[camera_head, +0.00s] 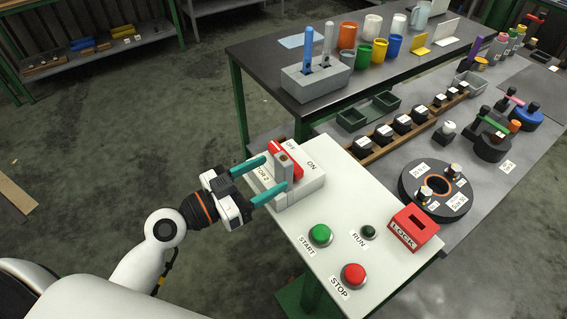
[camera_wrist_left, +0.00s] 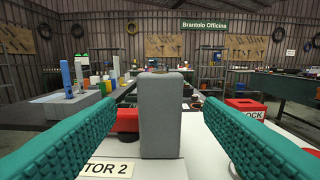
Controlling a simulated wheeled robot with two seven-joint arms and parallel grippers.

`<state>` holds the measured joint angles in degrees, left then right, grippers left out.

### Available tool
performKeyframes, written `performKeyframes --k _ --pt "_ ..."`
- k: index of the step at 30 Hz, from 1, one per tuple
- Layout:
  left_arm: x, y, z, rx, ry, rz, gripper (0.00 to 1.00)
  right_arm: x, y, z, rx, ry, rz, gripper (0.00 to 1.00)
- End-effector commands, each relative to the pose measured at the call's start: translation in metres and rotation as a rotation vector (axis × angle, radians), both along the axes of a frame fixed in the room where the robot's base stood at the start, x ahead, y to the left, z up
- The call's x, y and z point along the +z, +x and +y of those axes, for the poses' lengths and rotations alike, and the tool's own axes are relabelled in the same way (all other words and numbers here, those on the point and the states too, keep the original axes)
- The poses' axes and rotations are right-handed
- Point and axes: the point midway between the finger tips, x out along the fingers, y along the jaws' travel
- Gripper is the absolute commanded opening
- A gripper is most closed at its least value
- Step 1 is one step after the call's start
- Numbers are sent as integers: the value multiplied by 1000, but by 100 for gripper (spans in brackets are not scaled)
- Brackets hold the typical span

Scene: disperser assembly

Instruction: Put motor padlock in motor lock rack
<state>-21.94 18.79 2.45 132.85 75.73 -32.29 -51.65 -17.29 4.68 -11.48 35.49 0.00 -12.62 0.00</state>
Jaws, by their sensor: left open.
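My left gripper (camera_head: 275,172) is open at the motor switch (camera_head: 305,187), its teal fingers on either side of an upright grey lever (camera_head: 283,172). In the left wrist view the grey lever (camera_wrist_left: 161,115) stands between the fingers, with a gap on both sides. A red part (camera_head: 291,160) sits behind the lever on the switch; it also shows in the left wrist view (camera_wrist_left: 127,121). I cannot tell whether it is the motor padlock. A red box marked LOCK (camera_head: 413,229), seemingly the motor lock rack, stands at the panel's right edge. My right gripper is not in view.
The white panel (camera_head: 316,268) carries a green START button (camera_head: 320,234), a red STOP button (camera_head: 353,274) and a dark RUN lamp (camera_head: 368,232). A round black disc (camera_head: 436,208) with weights lies behind the LOCK box. A rack of black-based parts (camera_head: 383,142) stands farther back.

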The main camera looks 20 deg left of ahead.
Motion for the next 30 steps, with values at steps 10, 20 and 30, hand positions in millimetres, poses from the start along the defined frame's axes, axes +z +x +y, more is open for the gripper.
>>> performKeyframes --k 10,20,30 --pt "3 29 -22 1 -5 2 62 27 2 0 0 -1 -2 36" --pt "-3 53 -41 0 0 1 62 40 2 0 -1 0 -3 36" --pt "-4 52 -40 0 1 2 34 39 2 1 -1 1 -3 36"
